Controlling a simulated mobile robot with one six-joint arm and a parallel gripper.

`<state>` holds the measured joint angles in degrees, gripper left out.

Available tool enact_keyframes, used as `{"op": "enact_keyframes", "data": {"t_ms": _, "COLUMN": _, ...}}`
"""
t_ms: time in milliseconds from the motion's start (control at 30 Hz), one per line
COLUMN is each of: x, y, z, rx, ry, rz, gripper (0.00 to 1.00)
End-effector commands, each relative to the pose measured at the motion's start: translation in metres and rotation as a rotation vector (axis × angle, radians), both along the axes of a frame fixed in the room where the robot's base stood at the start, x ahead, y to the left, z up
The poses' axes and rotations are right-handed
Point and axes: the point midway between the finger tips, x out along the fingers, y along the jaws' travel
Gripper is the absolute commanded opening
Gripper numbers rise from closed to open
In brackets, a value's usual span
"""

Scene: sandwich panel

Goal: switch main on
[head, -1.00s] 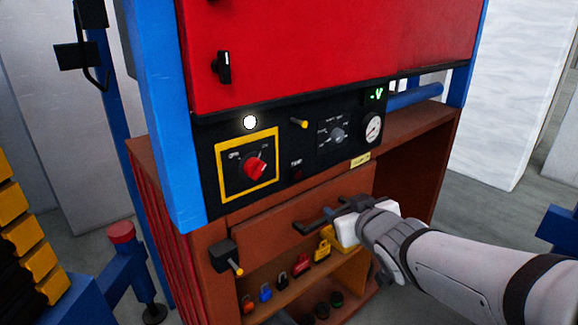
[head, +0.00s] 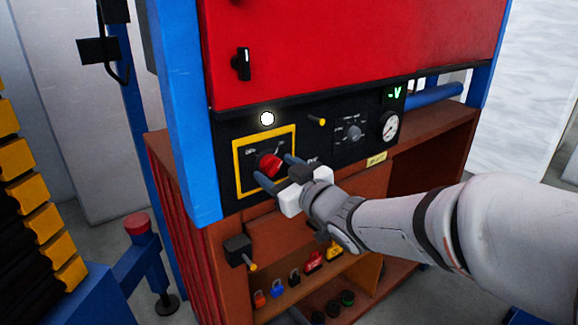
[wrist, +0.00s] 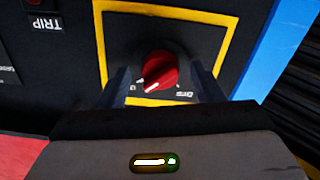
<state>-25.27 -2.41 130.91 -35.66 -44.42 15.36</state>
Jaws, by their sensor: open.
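The main switch is a red rotary knob (head: 270,164) on a black plate inside a yellow frame (head: 236,165). The knob also shows in the wrist view (wrist: 159,70), with a white pointer mark, between the two fingers. My gripper (head: 276,171) is open in front of the switch, one finger on each side of the knob's line. In the wrist view my gripper (wrist: 160,88) has clear gaps on both sides of the knob. The fingers partly cover the lower frame and the scale lettering in the head view.
A lit white lamp (head: 267,118) sits above the switch. A selector knob (head: 354,132), a gauge (head: 389,126) and a small yellow-tipped lever (head: 316,121) are to the right. A TRIP label (wrist: 42,24) shows in the wrist view. Several coloured padlocks (head: 294,277) stand on the shelf below.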

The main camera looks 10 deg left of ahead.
Motion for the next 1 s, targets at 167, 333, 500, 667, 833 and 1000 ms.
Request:
{"op": "enact_keyframes", "data": {"t_ms": 167, "x": 0.0034, "y": 0.0045, "z": -0.0002, "rx": 0.001, "ry": 0.001, "rz": 0.000, "gripper": 0.60}}
{"op": "enact_keyframes", "data": {"t_ms": 333, "x": 0.0032, "y": 0.0044, "z": -0.0002, "rx": 0.001, "ry": 0.001, "rz": 0.000, "gripper": 0.60}}
{"op": "enact_keyframes", "data": {"t_ms": 500, "x": 0.0030, "y": 0.0044, "z": -0.0002, "rx": 0.001, "ry": 0.001, "rz": 0.000, "gripper": 0.46}}
{"op": "enact_keyframes", "data": {"t_ms": 667, "x": 0.0029, "y": 0.0044, "z": -0.0002, "rx": 0.000, "ry": 0.001, "rz": 0.001, "gripper": 0.33}}
{"op": "enact_keyframes", "data": {"t_ms": 833, "x": 0.0028, "y": 0.0045, "z": -0.0002, "rx": 0.000, "ry": 0.001, "rz": 0.001, "gripper": 0.19}}
{"op": "enact_keyframes", "data": {"t_ms": 1000, "x": 0.0028, "y": 0.0047, "z": -0.0001, "rx": 0.019, "ry": 0.022, "rz": 0.001, "gripper": 0.16}}
